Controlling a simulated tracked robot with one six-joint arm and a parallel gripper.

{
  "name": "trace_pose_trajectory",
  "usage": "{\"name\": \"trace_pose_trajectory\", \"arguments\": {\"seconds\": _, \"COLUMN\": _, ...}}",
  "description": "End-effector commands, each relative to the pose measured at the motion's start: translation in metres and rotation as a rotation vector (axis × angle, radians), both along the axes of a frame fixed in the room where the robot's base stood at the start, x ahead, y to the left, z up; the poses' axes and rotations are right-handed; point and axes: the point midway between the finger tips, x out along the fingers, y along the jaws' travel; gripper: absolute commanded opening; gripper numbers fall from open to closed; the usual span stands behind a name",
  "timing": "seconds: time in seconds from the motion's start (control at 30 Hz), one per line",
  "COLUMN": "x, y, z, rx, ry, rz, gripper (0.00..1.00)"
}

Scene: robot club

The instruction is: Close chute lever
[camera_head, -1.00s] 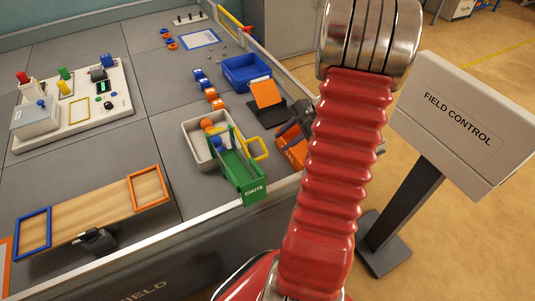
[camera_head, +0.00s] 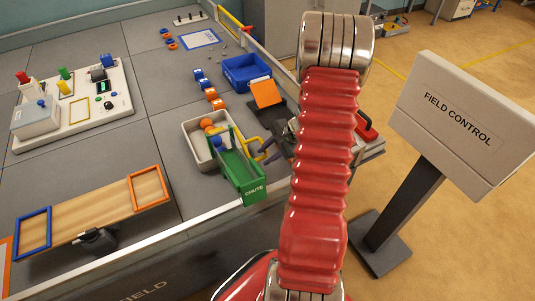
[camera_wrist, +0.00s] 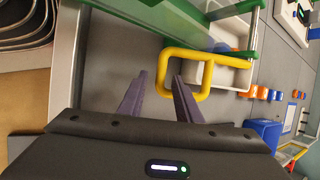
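The green chute (camera_head: 240,170), marked CHUTE, sits at the table's front edge. Its yellow loop-shaped lever (camera_head: 259,143) sticks out from its right side. In the wrist view the lever (camera_wrist: 209,75) is a rounded yellow frame near the middle, with the green chute (camera_wrist: 217,33) above it. My gripper (camera_wrist: 160,76) is open. Its two dark fingers stand apart, and the near bar of the loop appears between their tips; I cannot tell whether they touch it. In the head view my gripper (camera_head: 271,149) is just right of the lever, partly hidden by my arm.
A pale bin (camera_head: 188,133) with balls stands left of the chute. A blue bin (camera_head: 232,72) and an orange panel (camera_head: 266,93) lie behind. A red handle (camera_head: 367,127) is right of my arm. The FIELD CONTROL sign (camera_head: 462,120) stands at the right.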

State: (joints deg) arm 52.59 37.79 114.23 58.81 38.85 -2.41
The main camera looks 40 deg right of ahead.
Motion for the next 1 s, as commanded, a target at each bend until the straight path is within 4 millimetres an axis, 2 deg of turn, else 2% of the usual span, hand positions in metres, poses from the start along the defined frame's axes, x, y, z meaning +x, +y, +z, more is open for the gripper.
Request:
{"name": "trace_pose_trajectory", "arguments": {"seconds": 0.2, "x": -0.0001, "y": -0.0002, "z": 0.0003, "rx": 0.000, "ry": 0.000, "rz": 0.000, "gripper": 0.30}}
{"name": "trace_pose_trajectory", "arguments": {"seconds": 0.63, "x": -0.0010, "y": -0.0004, "z": -0.0001, "rx": 0.000, "ry": 0.001, "rz": -0.001, "gripper": 0.00}}
{"name": "trace_pose_trajectory", "arguments": {"seconds": 1.0, "x": -0.0025, "y": -0.0003, "z": -0.0012, "rx": 0.001, "ry": 0.004, "rz": -0.002, "gripper": 0.00}}
